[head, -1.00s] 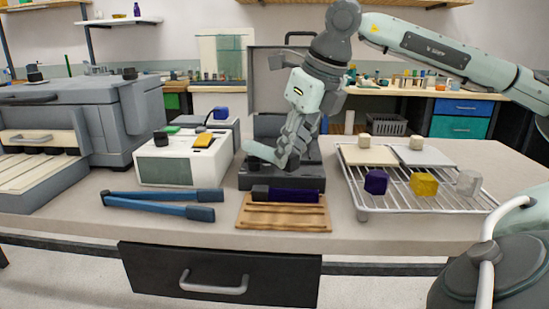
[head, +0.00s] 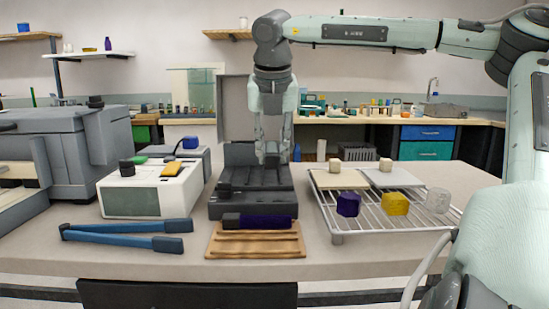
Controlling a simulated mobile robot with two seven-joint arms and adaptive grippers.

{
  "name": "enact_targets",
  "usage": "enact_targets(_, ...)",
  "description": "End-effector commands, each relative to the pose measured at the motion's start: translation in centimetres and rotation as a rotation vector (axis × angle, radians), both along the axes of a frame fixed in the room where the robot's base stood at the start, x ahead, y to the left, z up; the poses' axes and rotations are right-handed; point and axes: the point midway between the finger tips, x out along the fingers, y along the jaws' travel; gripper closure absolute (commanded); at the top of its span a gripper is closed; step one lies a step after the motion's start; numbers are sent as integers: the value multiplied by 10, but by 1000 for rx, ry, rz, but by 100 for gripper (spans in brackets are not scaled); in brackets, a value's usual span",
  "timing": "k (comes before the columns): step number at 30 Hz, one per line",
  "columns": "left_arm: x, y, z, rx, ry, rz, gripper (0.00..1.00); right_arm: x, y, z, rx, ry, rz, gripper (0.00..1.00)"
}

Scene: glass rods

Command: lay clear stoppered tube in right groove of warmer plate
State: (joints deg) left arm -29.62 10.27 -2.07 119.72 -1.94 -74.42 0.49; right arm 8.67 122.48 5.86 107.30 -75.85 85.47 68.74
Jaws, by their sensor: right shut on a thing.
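My right gripper (head: 270,150) points down over the back part of a dark grey ridged block (head: 250,205), which looks like the warmer plate. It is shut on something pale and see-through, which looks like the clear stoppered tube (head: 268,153). The tube's outline and stopper are hard to make out against the fingers. I cannot tell whether it touches the plate. The plate's grooves are dark and hard to separate. My left gripper is not in view.
A dark purple tube (head: 266,222) lies on a grooved wooden board (head: 255,250) in front. Blue tongs (head: 130,236) and a white box (head: 150,190) are at left. A wire rack (head: 375,222) with purple, yellow and clear blocks stands at right.

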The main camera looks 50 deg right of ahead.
Motion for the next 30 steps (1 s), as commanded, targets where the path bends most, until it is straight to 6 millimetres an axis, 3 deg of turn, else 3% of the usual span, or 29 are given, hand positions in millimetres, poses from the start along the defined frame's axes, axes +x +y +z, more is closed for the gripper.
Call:
enact_targets(23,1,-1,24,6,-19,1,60,30,-37,-50,2,1,0,100)
enact_targets(30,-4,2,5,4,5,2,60,44,-55,-56,1,2,0,100)
